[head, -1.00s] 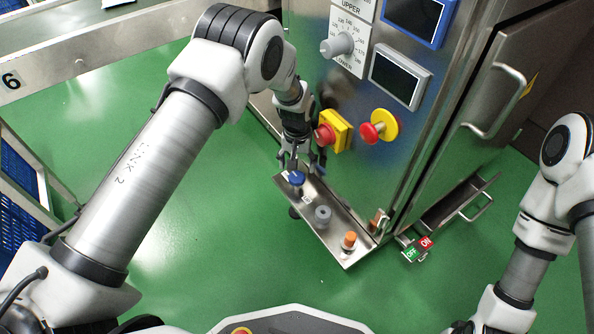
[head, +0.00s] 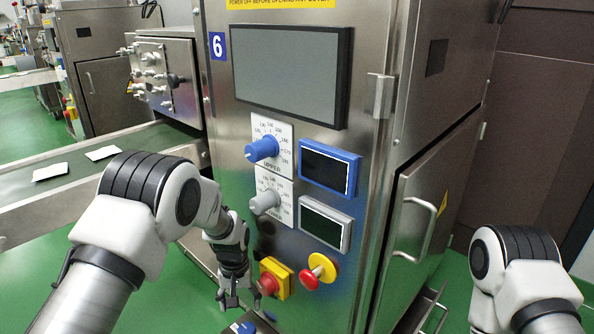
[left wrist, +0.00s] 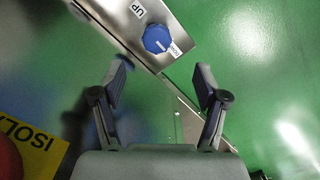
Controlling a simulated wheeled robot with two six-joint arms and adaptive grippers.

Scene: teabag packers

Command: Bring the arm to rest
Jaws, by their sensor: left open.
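My left gripper (head: 240,302) hangs in front of the steel machine, low and just left of the yellow-backed red button (head: 269,282). Its fingers are apart and empty. In the left wrist view the left gripper (left wrist: 165,85) is open, with a blue knob (left wrist: 157,39) on a steel ledge (left wrist: 115,22) beyond the fingertips. The blue knob also shows at the bottom edge of the head view (head: 244,328). My right arm (head: 525,285) shows at the lower right, and its gripper is out of view.
The machine front carries a blue dial (head: 262,149), a grey dial (head: 265,202), two small displays and a red knob on yellow (head: 318,272). A door handle (head: 414,230) sticks out on the right. A conveyor (head: 75,178) with white packets lies at the left.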

